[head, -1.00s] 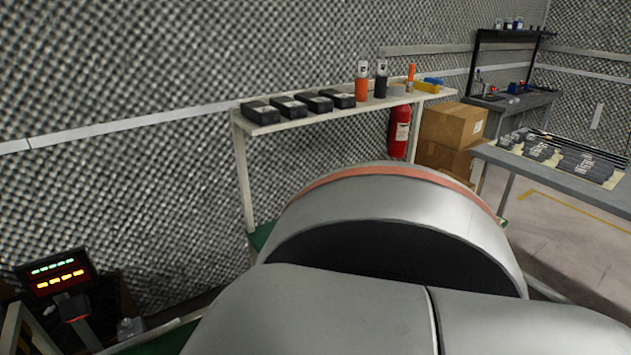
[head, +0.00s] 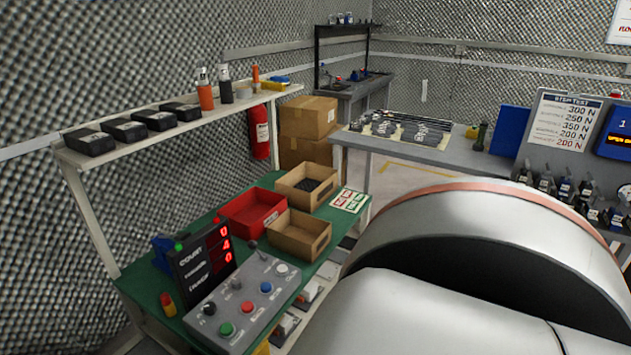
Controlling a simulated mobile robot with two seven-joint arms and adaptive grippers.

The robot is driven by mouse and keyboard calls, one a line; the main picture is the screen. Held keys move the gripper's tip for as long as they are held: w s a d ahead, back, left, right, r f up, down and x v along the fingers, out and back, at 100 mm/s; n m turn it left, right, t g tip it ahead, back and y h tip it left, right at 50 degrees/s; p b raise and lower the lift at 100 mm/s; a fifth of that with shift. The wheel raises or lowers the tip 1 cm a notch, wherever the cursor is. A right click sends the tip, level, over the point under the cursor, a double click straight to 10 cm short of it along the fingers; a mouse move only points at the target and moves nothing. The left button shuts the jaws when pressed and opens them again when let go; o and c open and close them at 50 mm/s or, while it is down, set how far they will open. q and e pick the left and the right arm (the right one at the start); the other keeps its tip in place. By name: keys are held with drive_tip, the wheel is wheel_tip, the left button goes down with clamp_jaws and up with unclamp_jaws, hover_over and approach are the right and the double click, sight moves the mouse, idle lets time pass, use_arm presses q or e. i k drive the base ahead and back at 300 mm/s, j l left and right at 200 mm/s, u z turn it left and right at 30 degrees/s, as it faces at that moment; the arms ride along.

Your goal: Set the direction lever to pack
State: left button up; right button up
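A grey control box (head: 243,300) sits on the green bench at lower centre-left. A lever with a dark knob (head: 253,246) stands up at its back edge; I take it for the direction lever. Its labels are too small to read, so I cannot tell its setting. The box also bears green, red and blue buttons and several knobs. A dark display (head: 200,262) with red digits stands at the box's left. Neither gripper is in view. A large grey link of my own arm fills the lower right.
The green bench (head: 145,283) also holds a red bin (head: 252,212), two cardboard trays (head: 299,232) (head: 308,187) and a printed card (head: 348,200). A shelf (head: 85,160) with black boxes and bottles runs above its back. A grey table (head: 455,150) stands behind, with a test board at right.

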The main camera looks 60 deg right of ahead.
sight(252, 245)
drive_tip(key=z, duration=1.45)
